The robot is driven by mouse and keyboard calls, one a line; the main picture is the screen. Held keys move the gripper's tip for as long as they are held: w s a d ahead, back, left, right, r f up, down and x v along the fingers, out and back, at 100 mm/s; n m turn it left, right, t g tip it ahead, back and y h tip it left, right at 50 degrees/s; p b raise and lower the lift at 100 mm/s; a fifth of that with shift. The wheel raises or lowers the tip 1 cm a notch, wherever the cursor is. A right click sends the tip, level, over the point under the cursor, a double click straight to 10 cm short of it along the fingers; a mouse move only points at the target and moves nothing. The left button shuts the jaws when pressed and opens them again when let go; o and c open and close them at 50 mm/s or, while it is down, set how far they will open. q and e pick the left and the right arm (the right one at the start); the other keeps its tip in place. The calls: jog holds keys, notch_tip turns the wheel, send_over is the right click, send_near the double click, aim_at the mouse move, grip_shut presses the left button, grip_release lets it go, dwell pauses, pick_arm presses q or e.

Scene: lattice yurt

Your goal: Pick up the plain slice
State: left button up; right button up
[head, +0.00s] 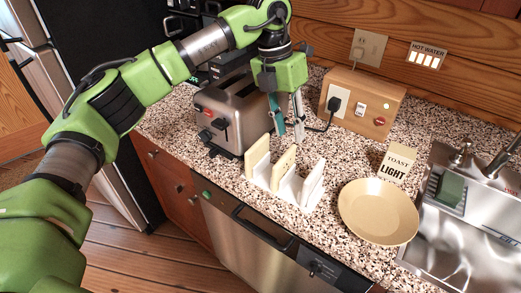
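A white rack (292,190) stands on the counter near its front edge. A pale slice (257,157) stands upright at its left end, and a second, slightly yellower slice (283,168) stands in its middle. I cannot tell from this view which one is the plain slice. My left gripper (289,132) points down above and behind the rack, just right of the toaster. Its two fingers are apart with nothing seen between them, and it touches no slice. My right gripper is out of view.
A metal toaster (232,117) stands left of the rack. An empty tan plate (378,211) and a "TOAST LIGHT" card (396,163) are to the right, before the sink (455,245). A wooden socket box (362,103) with a black cord is behind.

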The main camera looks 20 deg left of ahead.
aim_at(257, 143)
pick_arm(q)
jog(key=w+a+r+n+y, duration=0.1)
jog(key=a+r+y, duration=0.2)
jog(key=a, duration=0.4)
notch_tip(257, 143, down, 8)
jog(key=shift+a+r+p, duration=0.1)
jog(key=shift+a+p, duration=0.05)
jog(key=shift+p, duration=0.8)
jog(key=shift+f+p, duration=0.35)
jog(key=shift+f, duration=0.05)
jog(key=f, duration=0.1)
jog(key=f+p, duration=0.1)
jog(key=f, duration=0.1)
jog(key=f+p, duration=0.1)
jog(key=shift+s+a+f, duration=0.1)
jog(key=shift+a+f, duration=0.25)
grip_shut()
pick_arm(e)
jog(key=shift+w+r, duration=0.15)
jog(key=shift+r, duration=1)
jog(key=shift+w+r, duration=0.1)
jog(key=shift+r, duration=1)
